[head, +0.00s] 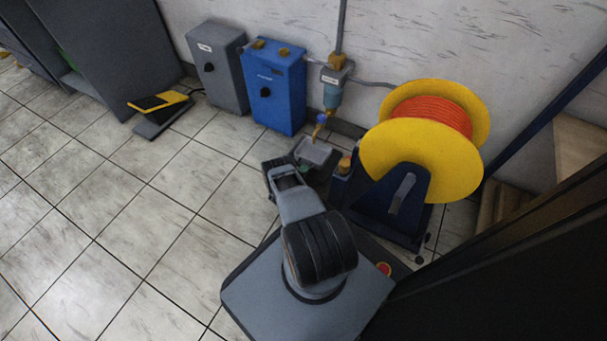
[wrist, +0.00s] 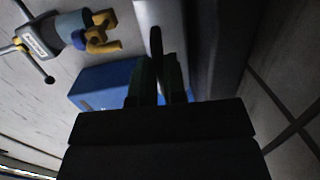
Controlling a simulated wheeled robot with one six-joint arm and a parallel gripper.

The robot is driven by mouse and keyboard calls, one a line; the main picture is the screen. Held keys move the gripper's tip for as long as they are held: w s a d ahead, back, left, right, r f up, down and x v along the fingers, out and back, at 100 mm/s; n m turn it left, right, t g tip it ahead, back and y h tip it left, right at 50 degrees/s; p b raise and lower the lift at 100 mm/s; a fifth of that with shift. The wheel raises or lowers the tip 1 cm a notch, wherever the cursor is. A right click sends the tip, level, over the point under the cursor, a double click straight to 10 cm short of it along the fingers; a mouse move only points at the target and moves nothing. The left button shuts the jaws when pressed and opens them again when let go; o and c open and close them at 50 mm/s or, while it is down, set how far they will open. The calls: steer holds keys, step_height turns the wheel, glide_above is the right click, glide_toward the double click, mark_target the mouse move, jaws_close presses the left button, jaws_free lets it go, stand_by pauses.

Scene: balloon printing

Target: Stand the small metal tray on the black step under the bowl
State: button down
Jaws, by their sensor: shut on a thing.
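The small metal tray (head: 313,152) is grey and open-topped, and sits low by the wall in the head view. In the wrist view it shows as a pale grey surface (wrist: 171,30) ahead of my fingers. My gripper (head: 294,160) is shut on the tray's near side; its dark fingers (wrist: 157,85) overlap it. The bowl (head: 332,95) hangs on the wall with a yellow drain tap above the tray; it is also in the wrist view (wrist: 74,27). The black step (head: 322,174) shows only as a dark patch below the tray. I cannot tell if they touch.
A yellow reel with orange hose (head: 425,130) on a dark blue stand is close on the right. A blue box (head: 273,90) and a grey box (head: 217,65) are at the wall. A black-and-yellow item (head: 160,102) lies farther left. Tiled floor on the left is clear.

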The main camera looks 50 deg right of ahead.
steer(key=shift+f, duration=0.6)
steer(key=shift+r, duration=0.15)
steer(key=c, duration=1.2)
jaws_free()
